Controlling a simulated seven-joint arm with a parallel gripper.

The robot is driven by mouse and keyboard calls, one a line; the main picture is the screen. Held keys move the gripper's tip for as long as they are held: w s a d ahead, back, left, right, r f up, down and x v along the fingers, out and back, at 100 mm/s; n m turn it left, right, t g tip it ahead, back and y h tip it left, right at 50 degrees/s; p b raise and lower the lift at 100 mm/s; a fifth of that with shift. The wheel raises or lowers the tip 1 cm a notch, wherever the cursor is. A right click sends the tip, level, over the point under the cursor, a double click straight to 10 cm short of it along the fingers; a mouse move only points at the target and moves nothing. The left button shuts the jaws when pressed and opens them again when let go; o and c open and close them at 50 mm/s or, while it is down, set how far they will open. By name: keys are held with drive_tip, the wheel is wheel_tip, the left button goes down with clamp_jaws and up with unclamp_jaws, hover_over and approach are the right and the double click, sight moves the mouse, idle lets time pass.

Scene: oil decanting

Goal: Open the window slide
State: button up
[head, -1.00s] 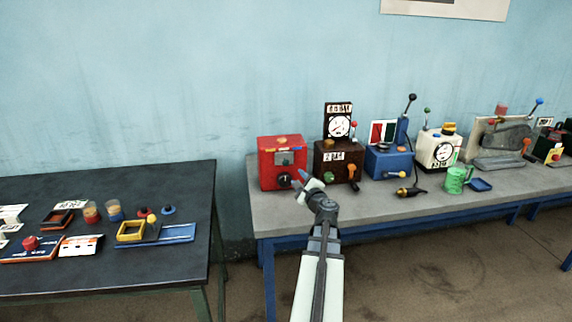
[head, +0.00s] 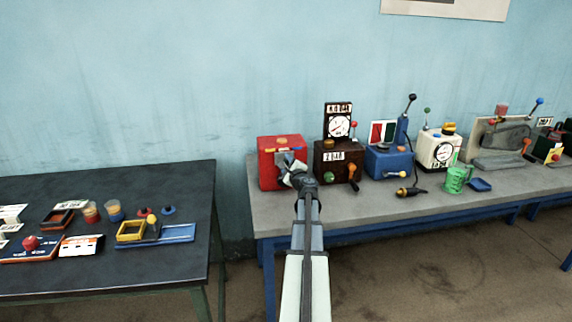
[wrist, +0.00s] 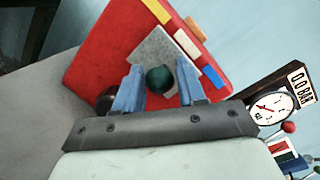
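The red box (head: 267,178) stands at the left end of the grey-topped bench, and it also shows in the wrist view (wrist: 95,65). On its front is a grey plate (wrist: 153,47), likely the window slide, with a round dark green knob (wrist: 160,79). My gripper (head: 284,163) is at the box front and hides much of the plate in the head view. In the wrist view my gripper's blue fingers (wrist: 159,65) stand on either side of the knob, apart. I cannot tell whether they touch it.
A dark brown box with a gauge (head: 339,126) and an orange-handled crank (head: 352,173) stands close to the right of the red box. A blue box (head: 388,163) and a green mug (head: 456,180) are farther right. A dark table (head: 110,270) stands at the left.

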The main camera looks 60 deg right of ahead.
drive_tip(key=shift+w, duration=0.2)
clamp_jaws()
idle(0.3)
